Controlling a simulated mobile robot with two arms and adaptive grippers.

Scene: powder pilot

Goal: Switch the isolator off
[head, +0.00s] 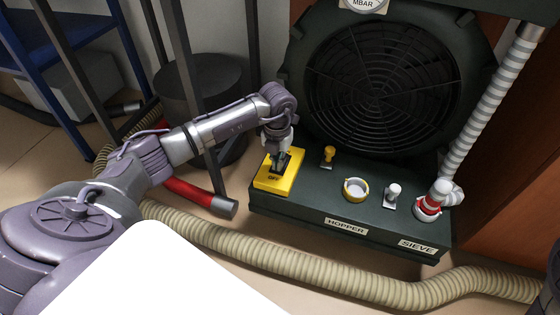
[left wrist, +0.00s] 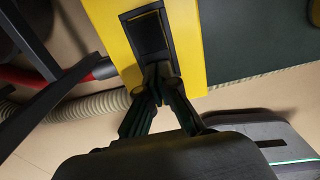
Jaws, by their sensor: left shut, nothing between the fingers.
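The isolator is a yellow box (head: 268,182) with a black rocker switch, at the left end of the dark machine base. My left gripper (head: 281,165) is shut and empty, pointing down at the switch. In the left wrist view the closed fingertips (left wrist: 158,72) are at the lower edge of the black rocker (left wrist: 148,34) on the yellow plate (left wrist: 188,45). They look to be touching or very close to it. Part of the rocker is hidden by the fingers. My right gripper is not clearly in view.
Right of the isolator on the base (head: 300,205) stand a yellow knob (head: 328,155), a yellow-rimmed white cup (head: 355,189), a white-topped toggle (head: 393,193) and a red-white hose fitting (head: 430,206). A ribbed hose (head: 290,282) runs along the floor. A black frame post (head: 196,90) stands left.

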